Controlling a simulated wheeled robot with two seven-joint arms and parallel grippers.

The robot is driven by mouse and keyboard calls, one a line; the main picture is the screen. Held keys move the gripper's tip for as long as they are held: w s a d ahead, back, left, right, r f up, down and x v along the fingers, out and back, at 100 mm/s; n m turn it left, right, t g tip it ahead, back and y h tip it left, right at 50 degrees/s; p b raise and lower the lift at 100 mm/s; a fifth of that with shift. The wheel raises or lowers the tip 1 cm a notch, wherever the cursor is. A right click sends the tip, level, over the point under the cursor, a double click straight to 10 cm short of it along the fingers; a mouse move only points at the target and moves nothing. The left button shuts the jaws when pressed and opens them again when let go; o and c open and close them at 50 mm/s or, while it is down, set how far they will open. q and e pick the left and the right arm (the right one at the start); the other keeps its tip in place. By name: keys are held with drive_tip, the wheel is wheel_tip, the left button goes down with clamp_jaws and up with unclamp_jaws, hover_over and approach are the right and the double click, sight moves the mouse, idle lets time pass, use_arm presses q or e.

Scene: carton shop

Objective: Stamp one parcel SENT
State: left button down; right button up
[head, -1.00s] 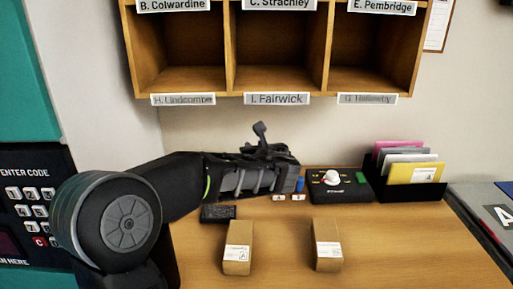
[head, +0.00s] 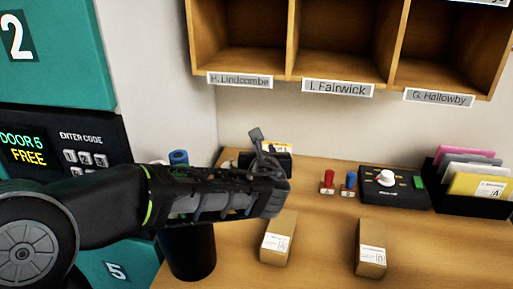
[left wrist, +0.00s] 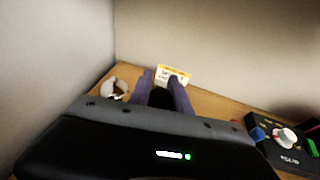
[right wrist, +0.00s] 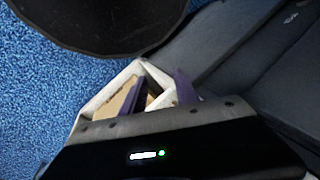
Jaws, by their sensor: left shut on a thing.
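My left gripper (head: 278,197) is over the back left of the table. In the left wrist view its fingers (left wrist: 162,92) are shut on a small dark thing (left wrist: 160,98), which I cannot identify. Two brown parcels with white labels, a left one (head: 277,242) and a right one (head: 370,250), lie on the table nearer me, apart from the gripper. A red-handled stamp (head: 327,182) and a blue-handled stamp (head: 348,184) stand to its right. My right gripper (right wrist: 162,92) shows only in the right wrist view, fingers apart, low over the blue floor.
A control box with a white knob (head: 385,182) and a black envelope holder (head: 460,203) stand at the back right. A black bin (head: 190,252) is at the table's left edge. Pigeonholes (head: 340,80) hang above. The table around the parcels is clear.

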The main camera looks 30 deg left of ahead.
use_arm(q)
drive_tip(key=shift+f+b, duration=2.25)
drive_tip(key=shift+f, duration=0.8)
drive_tip(key=shift+f+b, duration=0.55)
wheel_tip(320, 180, up, 7)
drive_tip(key=p, duration=0.5)
drive_tip(key=shift+r, duration=0.1)
